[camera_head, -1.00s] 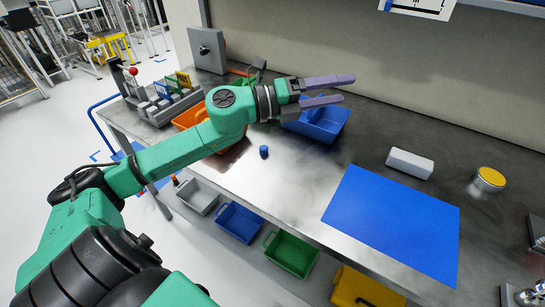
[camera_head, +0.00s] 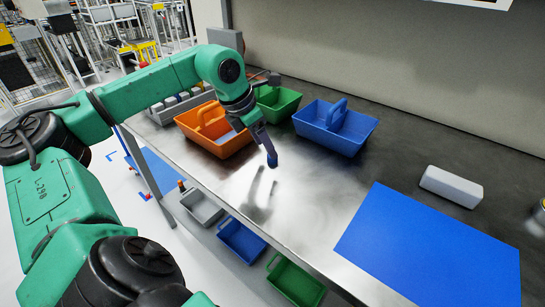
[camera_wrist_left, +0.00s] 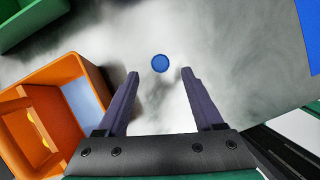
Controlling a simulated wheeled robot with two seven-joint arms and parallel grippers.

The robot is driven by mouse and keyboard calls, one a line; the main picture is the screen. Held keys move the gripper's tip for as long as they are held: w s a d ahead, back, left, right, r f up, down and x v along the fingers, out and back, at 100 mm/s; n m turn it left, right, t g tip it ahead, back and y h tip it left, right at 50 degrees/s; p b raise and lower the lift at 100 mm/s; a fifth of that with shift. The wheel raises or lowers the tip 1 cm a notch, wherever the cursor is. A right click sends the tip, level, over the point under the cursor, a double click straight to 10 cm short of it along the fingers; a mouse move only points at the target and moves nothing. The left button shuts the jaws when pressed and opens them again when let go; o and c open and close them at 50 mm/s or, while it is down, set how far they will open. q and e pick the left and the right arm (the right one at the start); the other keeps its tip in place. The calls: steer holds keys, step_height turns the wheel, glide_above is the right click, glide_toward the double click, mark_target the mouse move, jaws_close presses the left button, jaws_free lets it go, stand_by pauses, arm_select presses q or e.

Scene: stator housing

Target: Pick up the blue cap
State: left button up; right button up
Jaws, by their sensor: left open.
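The blue cap (camera_head: 272,160) is a small round blue piece on the grey metal table, in front of the orange bin. My left gripper (camera_head: 267,143) points down at it, and its fingers partly cover the cap in the head view. In the left wrist view, the cap (camera_wrist_left: 160,63) lies centred between the two open fingertips of my left gripper (camera_wrist_left: 160,74) and slightly beyond them. The jaws are empty. The remaining height above the cap is hard to tell. My right gripper is not in view.
An orange bin (camera_head: 187,124) stands close to the left gripper, with a green bin (camera_head: 291,106) and a blue bin (camera_head: 368,135) behind. A blue mat (camera_head: 430,250) and a white box (camera_head: 451,186) lie to the right. The table between cap and mat is clear.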

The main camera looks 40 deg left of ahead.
arm_select(q)
steer(key=x, duration=0.4)
steer(key=shift+w, duration=0.1)
steer(key=shift+d, duration=0.1)
jaws_close()
steer(key=shift+r+p, duration=0.1)
steer(key=shift+p, duration=0.2)
